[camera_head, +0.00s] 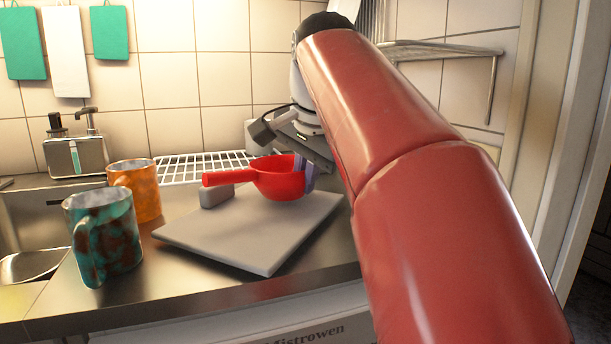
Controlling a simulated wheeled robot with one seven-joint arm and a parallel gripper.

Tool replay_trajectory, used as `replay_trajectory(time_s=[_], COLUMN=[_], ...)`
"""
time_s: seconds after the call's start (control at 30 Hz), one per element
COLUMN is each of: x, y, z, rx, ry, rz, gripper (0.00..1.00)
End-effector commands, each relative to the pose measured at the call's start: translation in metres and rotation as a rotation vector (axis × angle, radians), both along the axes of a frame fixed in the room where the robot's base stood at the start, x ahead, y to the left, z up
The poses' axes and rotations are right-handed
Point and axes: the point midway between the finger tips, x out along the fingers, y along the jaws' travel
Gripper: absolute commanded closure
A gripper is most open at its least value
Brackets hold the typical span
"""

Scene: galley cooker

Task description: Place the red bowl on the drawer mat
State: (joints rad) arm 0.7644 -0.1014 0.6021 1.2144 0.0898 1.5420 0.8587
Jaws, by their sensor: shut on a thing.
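The red bowl (279,181) has a straight handle pointing left. It is level and over the back part of a grey flat board on the counter. My gripper (308,174), with purple fingers, is shut on the bowl's right side. I cannot tell whether the bowl's base touches anything. I cannot make out a drawer mat in this view. My red arm covers the right middle of the view.
The grey board (262,240) lies on the steel counter. A teal and brown mug (105,240) and an orange mug (136,188) stand left of it. A white wire rack (196,165) is behind, a sink (30,225) at the far left. A small grey block (216,195) is under the handle.

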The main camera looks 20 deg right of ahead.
Motion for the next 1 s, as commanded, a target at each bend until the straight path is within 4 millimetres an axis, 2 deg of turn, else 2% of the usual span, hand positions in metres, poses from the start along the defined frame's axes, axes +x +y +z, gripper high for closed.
replay_trajectory(time_s=[0.73,0.77,0.9,0.93,1.0], x=[0.0,0.0,0.0,0.0,0.0], y=[0.0,0.0,0.0,0.0,0.0], z=[-0.011,-0.011,-0.01,-0.01,-0.01], rx=[-0.001,-0.001,0.0,0.0,0.0], ry=[-0.001,-0.001,-0.001,-0.001,-0.001], rz=[0.001,0.001,0.0,0.0,0.0], gripper=[1.0,0.91,0.73,0.69,0.68])
